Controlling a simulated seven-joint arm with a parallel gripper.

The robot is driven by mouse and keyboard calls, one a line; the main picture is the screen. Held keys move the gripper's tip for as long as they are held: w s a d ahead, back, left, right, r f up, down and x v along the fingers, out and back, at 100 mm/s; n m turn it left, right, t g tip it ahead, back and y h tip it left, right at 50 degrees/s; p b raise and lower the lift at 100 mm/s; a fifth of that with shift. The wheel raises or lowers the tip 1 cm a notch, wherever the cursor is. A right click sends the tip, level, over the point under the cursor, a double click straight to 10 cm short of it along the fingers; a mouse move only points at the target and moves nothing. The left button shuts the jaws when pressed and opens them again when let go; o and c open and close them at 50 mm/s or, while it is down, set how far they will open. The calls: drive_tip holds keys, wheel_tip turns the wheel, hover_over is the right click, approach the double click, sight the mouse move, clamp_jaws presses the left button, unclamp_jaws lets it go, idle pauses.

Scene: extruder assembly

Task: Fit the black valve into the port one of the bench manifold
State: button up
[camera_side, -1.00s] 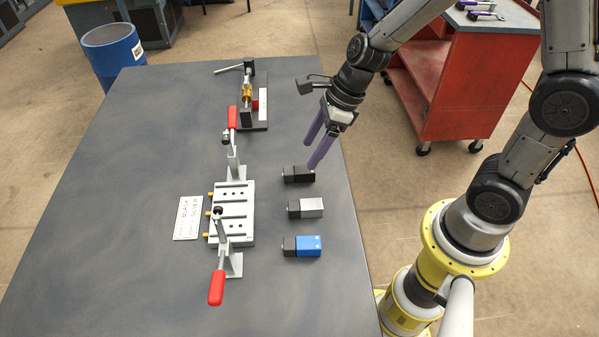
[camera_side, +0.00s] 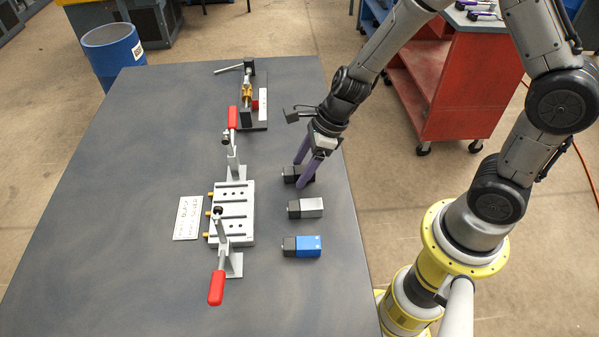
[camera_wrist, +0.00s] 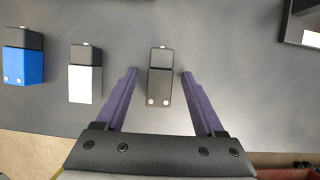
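The black valve (camera_side: 289,174) lies on the table at the top of a column of valves, partly hidden behind my fingers in the side view. In the wrist view the black valve (camera_wrist: 160,82) sits between my two purple fingers, with a gap on each side. My gripper (camera_side: 302,174) is open and lowered around it; the wrist view shows the open fingertips (camera_wrist: 160,72). The bench manifold (camera_side: 233,212) is a silver block with several slots, left of the valves. A toggle clamp with a red handle stands at each end. I cannot tell which slot is port one.
A silver valve (camera_side: 306,208) and a blue valve (camera_side: 302,246) lie below the black one. A white label card (camera_side: 188,218) lies left of the manifold. A fixture with a brass part (camera_side: 247,92) stands at the back. The table's left side is clear.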

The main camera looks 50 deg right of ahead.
clamp_jaws()
drive_tip(key=shift+r, duration=0.25)
drive_tip(key=shift+r, duration=0.55)
drive_tip(key=s+d+r, duration=0.3)
drive_tip(key=s+r, duration=0.8)
drive_tip(key=s, duration=0.2)
drive_tip(key=shift+s+r, duration=0.25)
drive_tip(key=shift+s, duration=0.05)
